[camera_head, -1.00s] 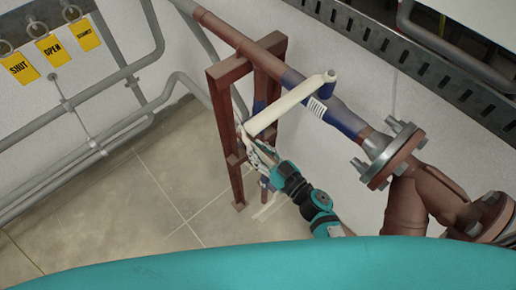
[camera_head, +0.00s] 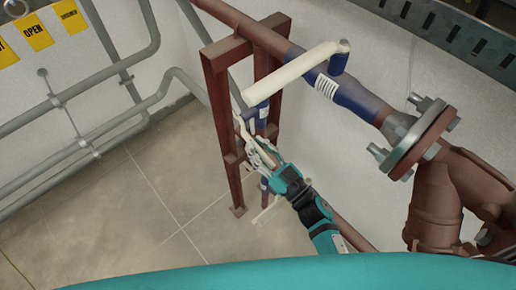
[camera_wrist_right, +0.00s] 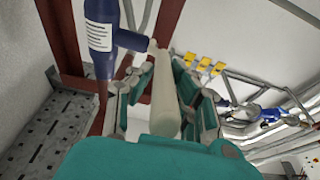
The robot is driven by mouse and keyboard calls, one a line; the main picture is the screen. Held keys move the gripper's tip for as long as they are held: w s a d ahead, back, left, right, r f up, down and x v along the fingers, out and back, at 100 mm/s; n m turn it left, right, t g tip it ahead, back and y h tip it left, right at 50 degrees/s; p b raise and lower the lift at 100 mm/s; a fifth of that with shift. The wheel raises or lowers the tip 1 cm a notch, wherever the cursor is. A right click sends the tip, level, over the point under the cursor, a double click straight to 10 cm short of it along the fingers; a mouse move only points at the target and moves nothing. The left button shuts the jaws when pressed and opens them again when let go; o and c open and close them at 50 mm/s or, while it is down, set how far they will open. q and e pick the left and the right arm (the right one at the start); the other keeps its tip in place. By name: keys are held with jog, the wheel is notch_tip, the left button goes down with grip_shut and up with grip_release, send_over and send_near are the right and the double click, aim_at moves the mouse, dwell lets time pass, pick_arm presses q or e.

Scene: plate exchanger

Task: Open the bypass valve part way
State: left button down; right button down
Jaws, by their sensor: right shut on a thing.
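The valve is a blue section (camera_head: 352,98) with a white label, set in the brown slanting pipe. A blue stem stands out from it and carries a long cream lever (camera_head: 300,72), roughly along the pipe. In the right wrist view the lever (camera_wrist_right: 165,95) runs from the stem down between the fingers. My right gripper (camera_head: 250,132) is at the lever's lower left end; in the wrist view its fingers (camera_wrist_right: 155,100) lie on both sides of the lever, shut on it. The fingertips are partly hidden in the head view. My left gripper is not in view.
A red-brown steel frame (camera_head: 219,110) stands right behind my right gripper. A bolted flange (camera_head: 420,138) and thick brown pipes are to the right. Grey pipes (camera_head: 130,105) run along the left wall under yellow tags (camera_head: 38,33). The tiled floor (camera_head: 110,210) at left is clear.

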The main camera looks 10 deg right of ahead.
aim_at(258, 147)
jog(key=c, duration=1.3)
grip_release()
jog(key=shift+o, duration=0.2)
jog(key=shift+r, duration=4.95)
